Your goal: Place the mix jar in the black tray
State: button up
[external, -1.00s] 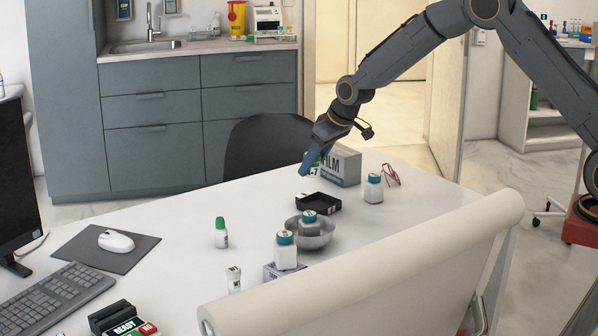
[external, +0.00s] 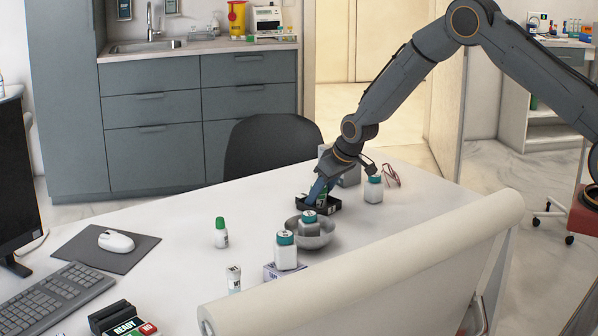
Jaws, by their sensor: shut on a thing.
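The black tray (external: 331,206) lies on the white table, right behind the metal bowl. My gripper (external: 317,194) points down over the left part of the tray, shut on a small jar (external: 321,188) with a green part showing. The fingers hide most of this jar, and its label cannot be read; it appears to be the mix jar. The jar is low at the tray, but I cannot tell whether it touches the tray floor.
A teal-capped jar (external: 309,221) sits in the metal bowl (external: 322,238). Another stands on a small box (external: 286,253), a third (external: 373,190) right of the tray. A grey box (external: 349,174) and red glasses (external: 391,176) are behind. A green-capped bottle (external: 221,233) stands left, with clear table around it.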

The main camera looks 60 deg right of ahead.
jog(key=shift+f, duration=0.15)
jog(key=o, duration=0.8)
jog(key=shift+c, duration=0.2)
jog(key=shift+r, duration=0.45)
jog(key=d+b+v, duration=0.1)
jog(key=b+v, duration=0.1)
jog(key=v, duration=0.9)
jog(key=s+a+g, duration=0.2)
jog(key=s+a, duration=0.4)
jog(key=s, duration=1.3)
jog(key=s+a+r+n+g, duration=0.1)
jog(key=s+a+g, duration=0.2)
jog(key=s, duration=1.6)
jog(key=a, duration=0.3)
jog(key=shift+s+r+y, duration=0.2)
jog(key=shift+s+y, duration=0.2)
